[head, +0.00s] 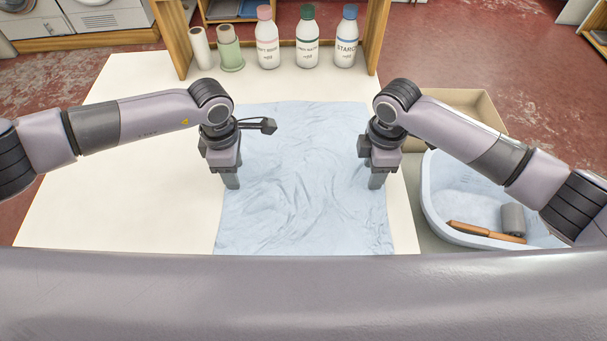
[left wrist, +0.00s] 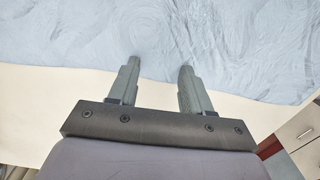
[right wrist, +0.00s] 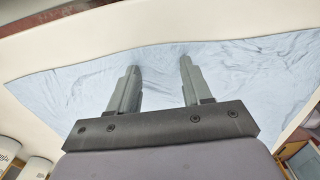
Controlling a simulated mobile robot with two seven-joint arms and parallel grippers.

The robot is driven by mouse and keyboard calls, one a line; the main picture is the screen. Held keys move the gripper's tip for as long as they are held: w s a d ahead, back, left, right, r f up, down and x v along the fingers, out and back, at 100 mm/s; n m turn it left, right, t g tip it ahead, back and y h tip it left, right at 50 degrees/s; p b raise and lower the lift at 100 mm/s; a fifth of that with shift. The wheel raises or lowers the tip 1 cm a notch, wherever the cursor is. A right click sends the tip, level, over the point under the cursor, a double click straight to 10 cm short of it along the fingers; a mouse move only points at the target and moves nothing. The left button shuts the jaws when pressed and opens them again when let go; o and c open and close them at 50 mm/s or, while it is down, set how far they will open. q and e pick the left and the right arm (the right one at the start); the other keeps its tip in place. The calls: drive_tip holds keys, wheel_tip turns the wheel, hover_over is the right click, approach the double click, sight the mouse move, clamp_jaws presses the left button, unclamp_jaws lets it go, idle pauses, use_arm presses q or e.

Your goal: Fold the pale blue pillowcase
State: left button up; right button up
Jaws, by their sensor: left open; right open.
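The pale blue pillowcase (head: 305,170) lies spread flat and lightly wrinkled on the cream table, its near edge running out of sight behind my body. My left gripper (head: 231,186) points down at its left edge. In the left wrist view the open fingers (left wrist: 157,68) reach the cloth edge, with nothing visible between them. My right gripper (head: 376,186) points down near its right edge. In the right wrist view the open fingers (right wrist: 160,65) are over the pillowcase (right wrist: 70,95), empty. Whether the fingertips touch the cloth I cannot tell.
The cream table (head: 110,190) is bare to the left. At the back stand a pink-capped bottle (head: 267,45), a green-capped bottle (head: 307,45), a blue-capped bottle (head: 346,45) and two rolls.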

use_arm(q)
drive_tip(key=shift+c, duration=0.3)
use_arm(e)
drive_tip(key=shift+f, duration=0.1)
drive_tip(key=shift+c, duration=0.3)
use_arm(q)
drive_tip(key=shift+f, duration=0.1)
clamp_jaws()
use_arm(e)
clamp_jaws()
use_arm(q)
drive_tip(key=shift+r, duration=0.2)
